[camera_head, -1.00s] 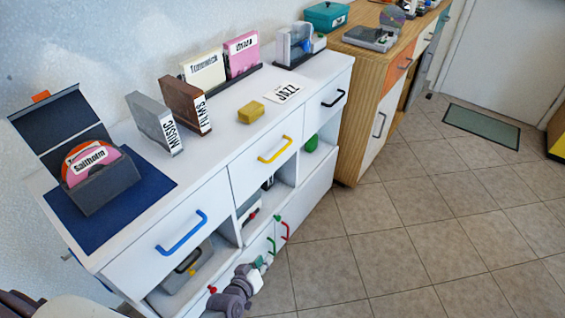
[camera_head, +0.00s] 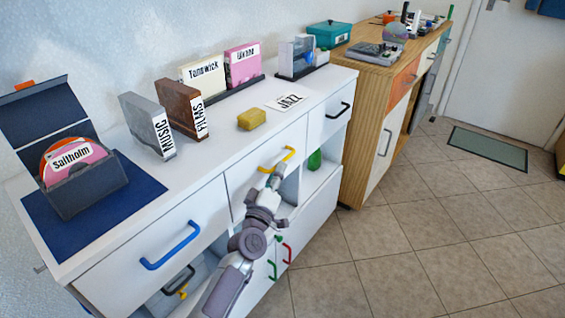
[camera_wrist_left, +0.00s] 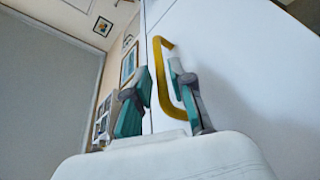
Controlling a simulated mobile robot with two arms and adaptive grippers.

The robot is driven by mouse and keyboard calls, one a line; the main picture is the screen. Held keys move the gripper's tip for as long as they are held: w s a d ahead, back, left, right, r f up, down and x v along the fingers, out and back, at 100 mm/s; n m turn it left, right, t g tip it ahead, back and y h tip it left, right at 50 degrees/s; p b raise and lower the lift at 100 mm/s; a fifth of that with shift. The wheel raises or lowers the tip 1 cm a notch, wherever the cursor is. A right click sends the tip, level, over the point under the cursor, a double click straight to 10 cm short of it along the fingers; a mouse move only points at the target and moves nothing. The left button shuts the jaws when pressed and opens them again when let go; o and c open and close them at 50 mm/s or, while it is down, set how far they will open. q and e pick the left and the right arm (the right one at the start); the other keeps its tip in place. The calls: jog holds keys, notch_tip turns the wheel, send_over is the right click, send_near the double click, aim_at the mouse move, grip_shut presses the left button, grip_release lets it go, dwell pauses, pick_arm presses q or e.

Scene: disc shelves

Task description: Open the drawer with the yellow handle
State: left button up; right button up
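The yellow handle (camera_head: 290,156) is a bent bar on a white drawer front (camera_head: 242,178) in the middle of the cabinet. The drawer front looks flush with the cabinet. My left gripper (camera_head: 273,175) is right at the handle and hides part of it. In the left wrist view, the gripper (camera_wrist_left: 162,90) has its two teal fingers apart, with the yellow handle (camera_wrist_left: 161,62) showing between and beyond them, its lower part close to the right finger. Contact with the handle cannot be told. My right gripper is not in view.
A drawer with a blue handle (camera_head: 170,246) lies left, one with a black handle (camera_head: 338,110) right. Open shelves and red (camera_head: 288,252) and green handles sit below. On top stand a yellow block (camera_head: 251,120) and disc holders. The tiled floor (camera_head: 400,235) on the right is clear.

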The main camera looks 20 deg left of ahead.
aim_at(283, 159)
pick_arm(q)
jog(key=shift+x, duration=2.15)
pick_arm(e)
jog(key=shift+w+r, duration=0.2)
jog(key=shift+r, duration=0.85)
pick_arm(q)
jog(key=shift+c, duration=0.4)
grip_shut()
